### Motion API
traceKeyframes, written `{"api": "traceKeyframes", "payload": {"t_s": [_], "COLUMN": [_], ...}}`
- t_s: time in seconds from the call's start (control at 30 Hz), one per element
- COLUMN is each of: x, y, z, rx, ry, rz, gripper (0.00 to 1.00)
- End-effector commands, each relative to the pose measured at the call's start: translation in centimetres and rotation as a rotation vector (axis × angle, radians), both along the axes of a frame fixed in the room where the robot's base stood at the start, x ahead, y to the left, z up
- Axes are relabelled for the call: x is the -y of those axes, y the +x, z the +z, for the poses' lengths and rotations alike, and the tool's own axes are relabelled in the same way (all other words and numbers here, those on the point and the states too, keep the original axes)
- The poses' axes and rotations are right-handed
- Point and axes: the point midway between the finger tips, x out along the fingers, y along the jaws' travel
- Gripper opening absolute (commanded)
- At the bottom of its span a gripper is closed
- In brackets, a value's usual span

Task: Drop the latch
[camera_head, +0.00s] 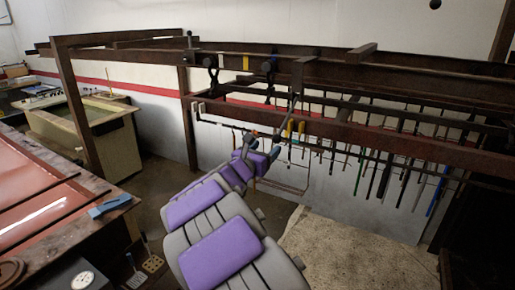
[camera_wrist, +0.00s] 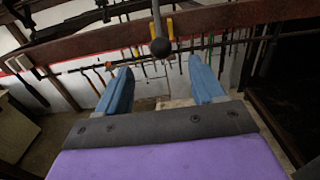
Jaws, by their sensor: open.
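My gripper (camera_head: 264,136) is open below the rusty rail, and its two blue fingers also show in the wrist view (camera_wrist: 160,68). A dark ball knob (camera_wrist: 160,47) on a thin rod (camera_wrist: 156,15) hangs ahead of the fingers. In the picture it lies between the fingertips and slightly above them; no finger visibly touches it. In the head view a thin dark lever (camera_head: 292,103) slants down from the rail's brackets toward my gripper. I cannot tell which part is the latch itself. Nothing is held in the fingers.
The rusty rail (camera_head: 345,132) and upper beams (camera_head: 400,78) cross above and ahead of my gripper. Black hooks (camera_head: 213,78) hang left of the lever. Many thin rods (camera_head: 385,175) hang behind.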

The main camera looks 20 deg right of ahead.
Motion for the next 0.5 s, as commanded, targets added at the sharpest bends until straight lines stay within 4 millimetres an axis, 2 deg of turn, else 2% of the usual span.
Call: {"api": "traceKeyframes", "payload": {"t_s": [0.17, 0.3, 0.5], "x": [1.6, 2.6, 4.3], "y": [1.1, 2.0, 3.4], "z": [0.5, -0.4, -0.4], "rx": [0.000, 0.002, 0.002], "ry": [-0.004, 0.001, 0.001], "rz": [-0.003, 0.000, 0.001], "gripper": [0.68, 0.68, 0.68]}}
